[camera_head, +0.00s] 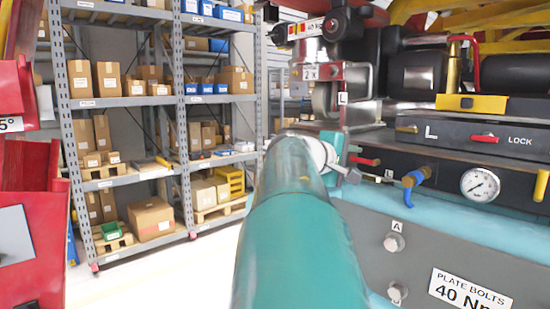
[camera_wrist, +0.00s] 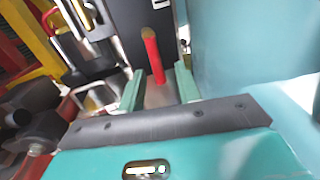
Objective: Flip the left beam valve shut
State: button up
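A short red lever (camera_head: 365,161) sticks out of the dark beam at the left, and my gripper (camera_head: 346,160) is just left of it in the head view. No label naming the left beam valve is readable, so I cannot tell for sure that this lever is it. In the wrist view, a red lever (camera_wrist: 153,55) points toward my gripper (camera_wrist: 158,77). Its near end lies between the two teal fingertips. The fingers are apart, with a visible gap on both sides of the lever. My arm hides part of the beam's left end.
A blue-handled valve (camera_head: 412,182), a pressure gauge (camera_head: 480,185) and a yellow handle (camera_head: 541,185) sit along the beam. A LOCK panel (camera_head: 455,130) marked L has another red handle (camera_head: 485,138). Shelving (camera_head: 180,100) stands behind, left.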

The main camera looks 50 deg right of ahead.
jog(key=shift+a+r, duration=0.1)
jog(key=shift+a, duration=0.05)
jog(key=shift+c, duration=0.2)
grip_shut()
